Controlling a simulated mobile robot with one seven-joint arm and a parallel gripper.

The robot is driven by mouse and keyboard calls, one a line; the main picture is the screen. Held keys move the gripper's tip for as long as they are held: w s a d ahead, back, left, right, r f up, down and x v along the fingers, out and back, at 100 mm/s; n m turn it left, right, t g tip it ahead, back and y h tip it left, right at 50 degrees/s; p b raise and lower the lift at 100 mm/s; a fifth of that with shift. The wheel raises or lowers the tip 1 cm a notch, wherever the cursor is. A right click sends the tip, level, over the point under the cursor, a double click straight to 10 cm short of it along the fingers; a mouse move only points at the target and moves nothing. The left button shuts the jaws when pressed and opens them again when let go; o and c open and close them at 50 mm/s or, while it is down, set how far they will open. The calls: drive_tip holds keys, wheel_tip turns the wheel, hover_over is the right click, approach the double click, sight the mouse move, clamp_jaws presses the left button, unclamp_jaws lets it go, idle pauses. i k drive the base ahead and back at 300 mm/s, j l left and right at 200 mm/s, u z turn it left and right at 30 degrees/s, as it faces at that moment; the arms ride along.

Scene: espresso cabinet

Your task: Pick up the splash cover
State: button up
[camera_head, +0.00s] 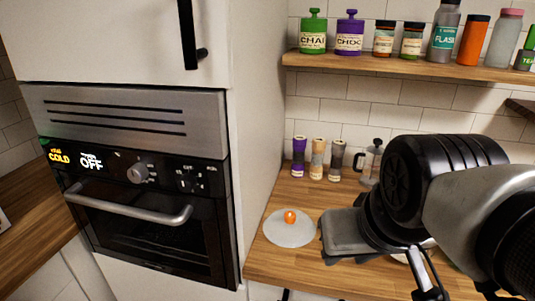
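The splash cover (289,229), a pale translucent disc with an orange knob at its centre, lies flat on the wooden counter near the corner by the tall oven cabinet. Its whole outline shows. My gripper (456,292) is at the lower right, to the right of the cover and apart from it. My arm covers much of the right of the view. Dark finger parts show near the bottom edge, but the fingertips are mostly hidden or cut off, so I cannot tell how far they are apart.
The oven (150,205) in its white cabinet stands left of the wooden counter (275,265). Three small grinders (317,160) and a French press (371,160) stand behind the cover. A shelf (400,66) with jars and bottles runs above.

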sight(281, 233)
drive_tip(key=z, duration=1)
drive_tip(key=j+u, duration=0.25)
drive_tip(key=j, duration=0.3)
drive_tip(key=i+j+u, duration=0.2)
drive_tip(key=j, duration=0.3)
drive_tip(key=k, duration=0.1)
